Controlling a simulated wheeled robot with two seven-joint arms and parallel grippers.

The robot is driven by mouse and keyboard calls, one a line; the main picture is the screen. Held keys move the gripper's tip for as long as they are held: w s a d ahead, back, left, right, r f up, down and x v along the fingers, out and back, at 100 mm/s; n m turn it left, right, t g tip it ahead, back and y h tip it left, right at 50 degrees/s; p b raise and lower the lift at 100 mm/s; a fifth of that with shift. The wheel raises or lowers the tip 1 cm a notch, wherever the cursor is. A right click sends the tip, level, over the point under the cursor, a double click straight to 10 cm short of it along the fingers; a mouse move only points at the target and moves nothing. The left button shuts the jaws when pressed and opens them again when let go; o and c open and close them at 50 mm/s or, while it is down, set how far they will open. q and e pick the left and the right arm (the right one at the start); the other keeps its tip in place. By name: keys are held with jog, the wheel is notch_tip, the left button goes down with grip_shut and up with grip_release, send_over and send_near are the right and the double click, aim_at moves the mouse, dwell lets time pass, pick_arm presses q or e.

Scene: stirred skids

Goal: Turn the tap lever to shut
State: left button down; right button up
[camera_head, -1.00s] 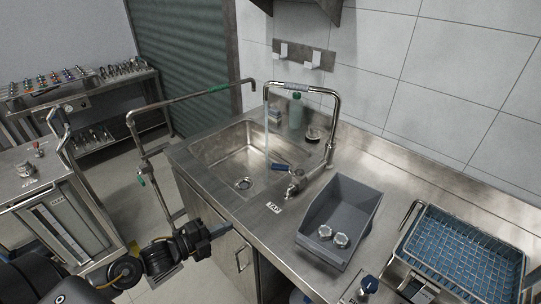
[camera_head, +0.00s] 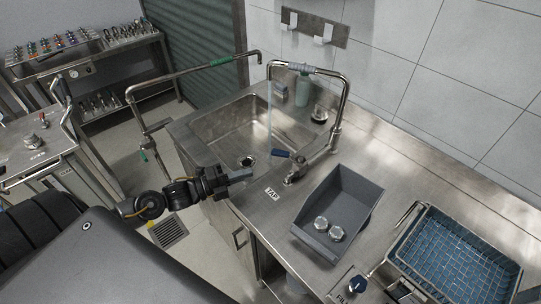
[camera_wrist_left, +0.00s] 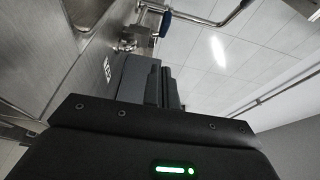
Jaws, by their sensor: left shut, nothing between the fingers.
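The tap (camera_head: 340,115) is a tall bent steel pipe at the sink's right side, with a thin stream of water (camera_head: 269,105) falling from its spout. Its blue-handled lever (camera_head: 281,153) sits low by the tap body and points left over the sink edge. The lever also shows at the top of the left wrist view (camera_wrist_left: 165,22). My left gripper (camera_head: 243,173) is shut and empty, at the sink's front edge, left of the lever and apart from it. Its dark fingers (camera_wrist_left: 168,88) show in the wrist view. My right gripper is not in view.
A "TAP" label (camera_head: 272,193) lies on the counter. A grey bin (camera_head: 350,190) with two metal knobs stands right of the tap, and a blue-lined wire basket (camera_head: 455,255) farther right. A green bottle (camera_head: 302,90) stands behind the sink (camera_head: 215,128).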

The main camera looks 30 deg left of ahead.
aim_at(277, 156)
pick_arm(q)
jog(key=x, duration=0.2)
jog(key=p+x, duration=0.1)
jog(key=x, duration=0.2)
jog(key=p+x, duration=0.1)
jog(key=x, duration=0.1)
jog(key=shift+w+d+r, duration=0.2)
jog(key=shift+r, duration=0.1)
jog(key=shift+w+a+f+p, duration=0.15)
jog(key=shift+w+p, duration=0.2)
jog(key=shift+w, duration=0.25)
jog(key=shift+w+a+r+p, duration=0.1)
jog(key=shift+w+p, duration=0.2)
jog(key=shift+w, duration=0.25)
jog(key=shift+w+a+f, duration=0.2)
jog(key=shift+w, duration=0.45)
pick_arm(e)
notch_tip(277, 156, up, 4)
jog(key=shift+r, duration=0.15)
